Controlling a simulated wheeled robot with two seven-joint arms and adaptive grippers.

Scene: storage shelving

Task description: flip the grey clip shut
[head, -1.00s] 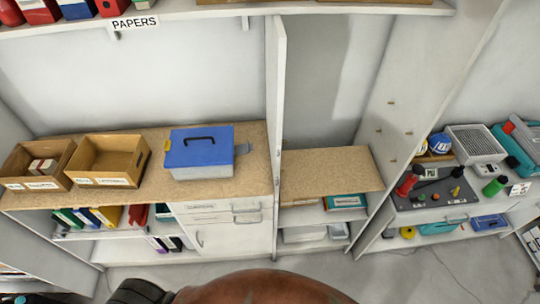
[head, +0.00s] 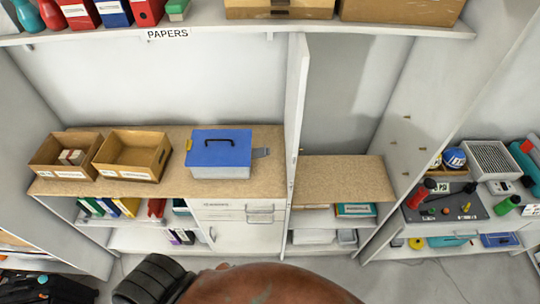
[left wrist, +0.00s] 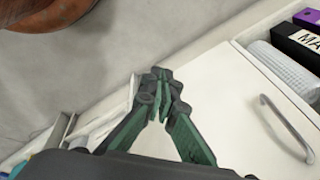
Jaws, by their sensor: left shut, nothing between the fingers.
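A box with a blue lid and a light grey body (head: 222,156) stands on the wood-topped counter. The grey clip (head: 261,153) sticks out sideways from the box's right side, swung out from the wall. A yellow clip (head: 189,145) is at the left side of the lid. My left gripper (left wrist: 161,78) shows in the left wrist view, its green and black fingers together and empty, in front of a white cabinet front and far from the box. The box and clip are not seen there. My right gripper is in no view.
Two cardboard bins (head: 133,157) stand left of the box. An upright white panel (head: 296,110) rises right of the clip, with a gap of bare counter between. A shelf labelled PAPERS (head: 167,34) hangs above. The cabinet below has handles (head: 260,207).

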